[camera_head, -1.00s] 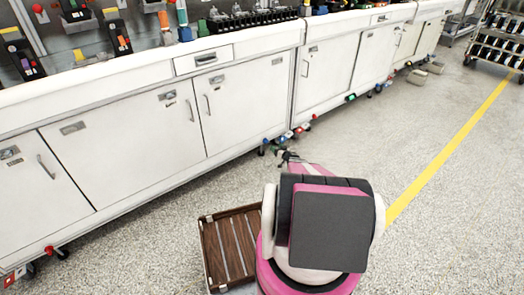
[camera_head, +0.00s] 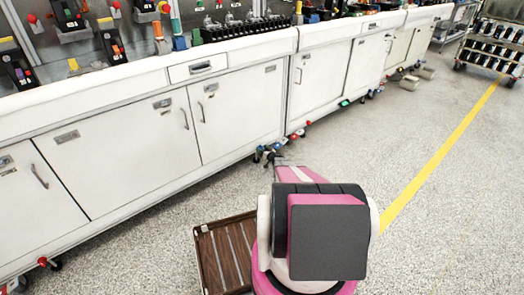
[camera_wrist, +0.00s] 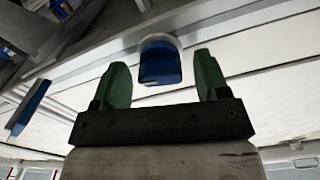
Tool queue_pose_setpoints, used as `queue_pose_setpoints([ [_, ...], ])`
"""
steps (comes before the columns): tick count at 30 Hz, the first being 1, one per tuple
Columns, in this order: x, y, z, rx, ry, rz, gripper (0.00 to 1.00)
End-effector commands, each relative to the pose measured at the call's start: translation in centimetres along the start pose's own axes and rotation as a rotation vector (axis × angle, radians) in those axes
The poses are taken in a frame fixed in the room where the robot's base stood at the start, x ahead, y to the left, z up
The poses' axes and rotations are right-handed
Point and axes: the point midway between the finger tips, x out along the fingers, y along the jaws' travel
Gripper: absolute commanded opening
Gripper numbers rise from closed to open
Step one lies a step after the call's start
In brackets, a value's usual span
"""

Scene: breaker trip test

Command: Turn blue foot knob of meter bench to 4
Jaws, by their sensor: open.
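The blue foot knob (camera_wrist: 160,65) shows in the wrist view, low under the white meter bench (camera_head: 125,145). It sits in a pale round collar, and a slanted edge faces me. My gripper (camera_wrist: 161,72) is open, with one green finger on each side of the knob in the picture. Gaps show on both sides, and I see no contact. I cannot tell how far the fingertips reach along the knob. No dial numbers are readable. In the head view my gripper (camera_head: 268,154) is small and low at the bench's bottom edge, among small coloured feet.
A second blue part (camera_wrist: 30,107) hangs at the left in the wrist view. A red knob (camera_head: 308,123) is farther along the bench base. A brown slatted tray (camera_head: 228,258) is beside my base. Open speckled floor lies to the right, with a yellow line (camera_head: 440,155).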

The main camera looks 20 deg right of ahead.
Motion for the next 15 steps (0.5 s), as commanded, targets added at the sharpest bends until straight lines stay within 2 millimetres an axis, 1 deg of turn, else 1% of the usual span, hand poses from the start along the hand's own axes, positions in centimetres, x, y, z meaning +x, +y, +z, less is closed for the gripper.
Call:
queue_pose_setpoints([
  [2,0.27,0.01,0.02,0.0,0.0,0.0,0.68],
  [8,0.24,-0.01,0.0,0.0,0.0,0.0,0.68],
  [11,0.23,0.0,0.0,0.0,0.0,0.0,0.39],
  [12,0.23,0.0,0.0,0.0,0.0,0.0,0.26],
  [13,0.22,0.0,0.0,0.0,0.0,0.0,0.19],
  [15,0.22,-0.01,0.0,0.0,0.0,0.0,0.19],
])
